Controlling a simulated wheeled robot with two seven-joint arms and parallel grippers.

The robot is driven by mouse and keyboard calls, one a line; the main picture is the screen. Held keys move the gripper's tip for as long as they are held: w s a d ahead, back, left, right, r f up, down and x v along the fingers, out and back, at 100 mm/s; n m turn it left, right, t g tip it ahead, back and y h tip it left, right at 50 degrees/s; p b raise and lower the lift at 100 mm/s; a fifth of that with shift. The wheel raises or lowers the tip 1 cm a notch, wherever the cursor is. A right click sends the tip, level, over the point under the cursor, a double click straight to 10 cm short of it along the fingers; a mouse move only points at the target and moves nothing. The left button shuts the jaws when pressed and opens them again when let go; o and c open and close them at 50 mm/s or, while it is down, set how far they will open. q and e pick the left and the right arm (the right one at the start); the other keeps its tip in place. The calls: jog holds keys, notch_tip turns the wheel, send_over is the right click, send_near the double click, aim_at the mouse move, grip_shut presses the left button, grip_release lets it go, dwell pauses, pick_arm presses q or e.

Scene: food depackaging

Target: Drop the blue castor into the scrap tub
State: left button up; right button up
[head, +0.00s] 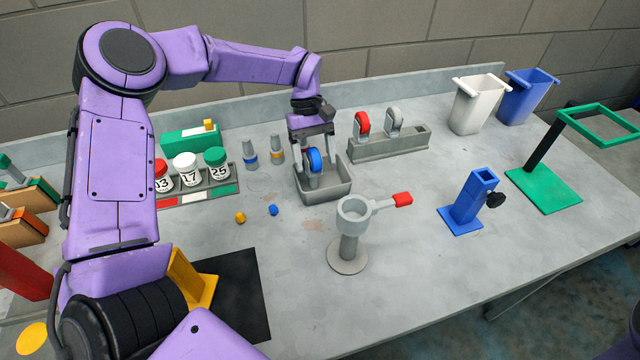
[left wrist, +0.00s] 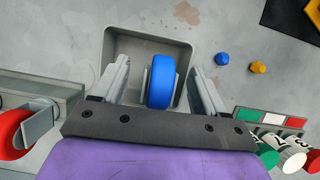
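The blue castor (head: 314,160) has a blue wheel in a grey bracket. It is upright, at the mouth of the grey open tub (head: 326,193), which looks like the scrap tub. My left gripper (head: 312,160) points down over this tub, with one finger on each side of the castor. In the left wrist view the castor (left wrist: 162,82) sits between the spread fingers, with a gap on both sides, over the tub (left wrist: 118,45). I cannot tell whether the castor touches the tub floor. My right gripper is not in view.
A grey rack (head: 390,145) holding a red castor (head: 362,123) and a grey one (head: 394,120) stands just right of the tub. Lidded jars (head: 186,170) stand left. A grey ring stand (head: 348,240) is in front. White (head: 477,108) and blue (head: 525,98) bins stand back right.

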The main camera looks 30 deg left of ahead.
pick_arm(q)
jog(key=shift+w+f, duration=0.1)
jog(key=shift+w, duration=0.05)
jog(key=b+v, duration=0.1)
jog(key=v, duration=0.9)
jog(key=shift+a+r, duration=0.15)
jog(key=shift+r, duration=0.1)
